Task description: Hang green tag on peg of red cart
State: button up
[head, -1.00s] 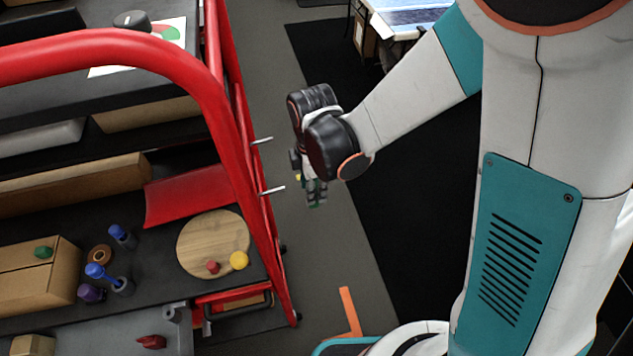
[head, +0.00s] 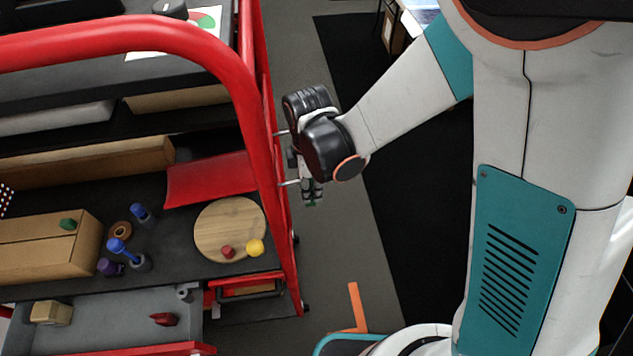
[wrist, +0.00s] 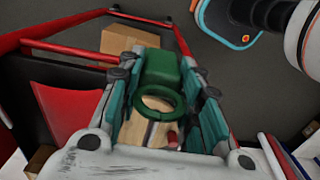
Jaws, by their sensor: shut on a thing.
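The red cart (head: 247,85) fills the left of the head view. Two thin metal pegs stick out from its right post, an upper peg (head: 282,133) and a lower peg (head: 289,183). My gripper (head: 312,190) is just right of the lower peg, fingers pointing down. In the wrist view my gripper (wrist: 160,100) is shut on the green tag (wrist: 162,68), whose ring lies between the fingers. Only a small green bit of the tag (head: 311,204) shows below the fingers in the head view. I cannot tell whether the tag touches a peg.
On the cart shelf are a round wooden board (head: 228,222), a yellow piece (head: 255,247), blue-topped pieces (head: 117,246) and a cardboard box (head: 45,250). Open floor (head: 350,240) is right of the cart.

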aim_at(295, 183)
jog(key=shift+s+a+f+b, duration=0.15)
jog(key=shift+a+f+b, duration=0.05)
jog(key=shift+a, duration=0.4)
jog(key=shift+s+a+f+b, duration=0.15)
jog(key=shift+a+f+b, duration=0.05)
jog(key=shift+a, duration=0.35)
jog(key=shift+s+a+f+b, duration=0.15)
jog(key=shift+a+f+b, duration=0.05)
jog(key=shift+a, duration=0.4)
jog(key=o, duration=1.1)
jog(key=shift+r, duration=0.1)
